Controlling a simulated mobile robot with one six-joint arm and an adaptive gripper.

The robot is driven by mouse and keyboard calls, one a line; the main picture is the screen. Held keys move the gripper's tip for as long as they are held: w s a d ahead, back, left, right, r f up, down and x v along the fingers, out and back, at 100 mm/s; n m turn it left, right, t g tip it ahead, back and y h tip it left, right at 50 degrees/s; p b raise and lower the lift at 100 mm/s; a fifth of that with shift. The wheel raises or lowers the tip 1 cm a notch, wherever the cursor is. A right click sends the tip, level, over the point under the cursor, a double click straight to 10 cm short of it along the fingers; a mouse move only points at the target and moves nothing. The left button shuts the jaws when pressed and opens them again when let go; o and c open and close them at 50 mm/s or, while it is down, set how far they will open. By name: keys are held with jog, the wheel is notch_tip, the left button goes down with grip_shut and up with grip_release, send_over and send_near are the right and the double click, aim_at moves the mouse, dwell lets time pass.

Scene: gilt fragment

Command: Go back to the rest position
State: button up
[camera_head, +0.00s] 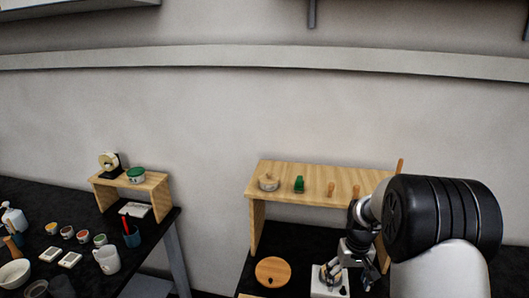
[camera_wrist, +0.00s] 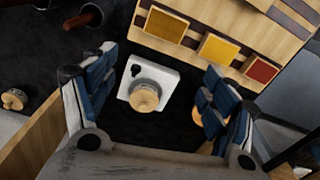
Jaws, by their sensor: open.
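My gripper (camera_head: 340,272) is at the lower right of the head view, low over the black table. In the wrist view its two blue-padded fingers (camera_wrist: 158,75) are spread wide with nothing between the pads. A white block with a round wooden piece on it (camera_wrist: 145,97) shows between and beyond the fingers. The white block also shows in the head view (camera_head: 327,284), partly hidden by the gripper. I cannot tell the exact gap between fingers and block. My black and white arm hides the right part of the table.
A wooden shelf (camera_head: 318,176) stands behind, bearing a small pot (camera_head: 268,182), a green item (camera_head: 299,184) and wooden pieces. A round wooden disc (camera_head: 273,271) lies left of the gripper. A board with coloured squares (camera_wrist: 218,48) is nearby. A cluttered second table (camera_head: 150,242) stands left, across a gap.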

jog(key=s+a+r+t+b, duration=0.2)
jog(key=s+a+r+b, duration=0.35)
jog(key=s+r, duration=0.65)
jog(key=s+a+t+b, duration=0.2)
jog(key=s+a+b, duration=0.2)
jog(key=s, duration=1.3)
jog(key=shift+s+a, duration=0.2)
jog(key=shift+s, duration=0.15)
jog(key=shift+c, duration=0.2)
